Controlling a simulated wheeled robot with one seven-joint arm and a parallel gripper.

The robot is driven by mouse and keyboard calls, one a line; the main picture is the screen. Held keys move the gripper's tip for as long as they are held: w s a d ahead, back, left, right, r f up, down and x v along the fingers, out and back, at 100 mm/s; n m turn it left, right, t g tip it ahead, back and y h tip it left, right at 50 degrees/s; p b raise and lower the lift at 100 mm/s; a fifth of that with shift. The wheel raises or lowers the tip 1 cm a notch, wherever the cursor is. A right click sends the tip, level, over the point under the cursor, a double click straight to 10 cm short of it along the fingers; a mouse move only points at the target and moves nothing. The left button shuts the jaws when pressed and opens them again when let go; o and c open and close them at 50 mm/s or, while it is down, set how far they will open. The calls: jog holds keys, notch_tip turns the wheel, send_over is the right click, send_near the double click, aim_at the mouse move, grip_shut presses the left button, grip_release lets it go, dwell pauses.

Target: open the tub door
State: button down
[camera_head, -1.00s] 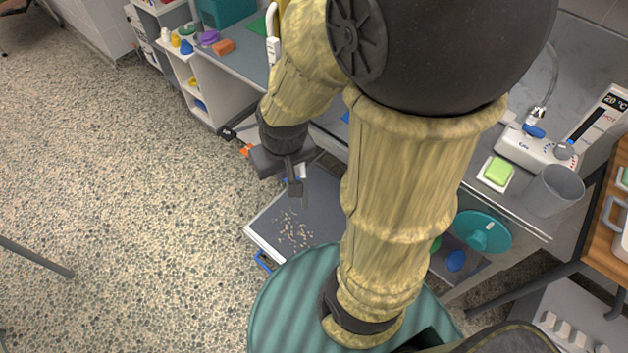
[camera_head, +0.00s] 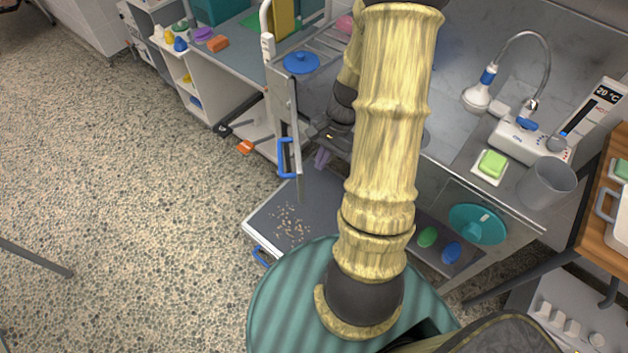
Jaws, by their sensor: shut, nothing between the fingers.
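The tub door (camera_head: 284,108) is a narrow grey panel with a pale edge, seen almost edge-on at the left front of the steel tub (camera_head: 455,95). A blue handle (camera_head: 284,158) is on its lower left side. I cannot tell how far it stands open. My gripper (camera_head: 328,134) is just right of the door, over the tub's front left part. It is shut and empty, and partly hidden behind my arm. I cannot tell whether it touches the door.
A grey drawer or platform with scattered brown bits (camera_head: 288,222) is low in front of the door. An orange-tipped lever (camera_head: 245,146) sticks out at the left. A blue lid (camera_head: 301,62) lies behind the door. Open speckled floor (camera_head: 120,200) is at the left.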

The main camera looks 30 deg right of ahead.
jog(key=s+d+f+m+t+y, duration=0.1)
jog(key=d+f+m+t+y, duration=0.2)
jog(key=d+f+m, duration=0.5)
jog(key=shift+d+m+t+y, duration=0.4)
jog(key=shift+d+m+y, duration=0.2)
jog(key=shift+d+m, duration=0.4)
jog(key=shift+a+f, duration=0.1)
jog(key=w+a+r+p+x, duration=0.1)
jog(key=a+r+p+x, duration=0.1)
jog(key=x, duration=1)
jog(key=shift+a+f+p, duration=0.2)
jog(key=shift+f+p, duration=0.05)
jog(key=shift+p, duration=0.65)
jog(key=shift+w, duration=0.15)
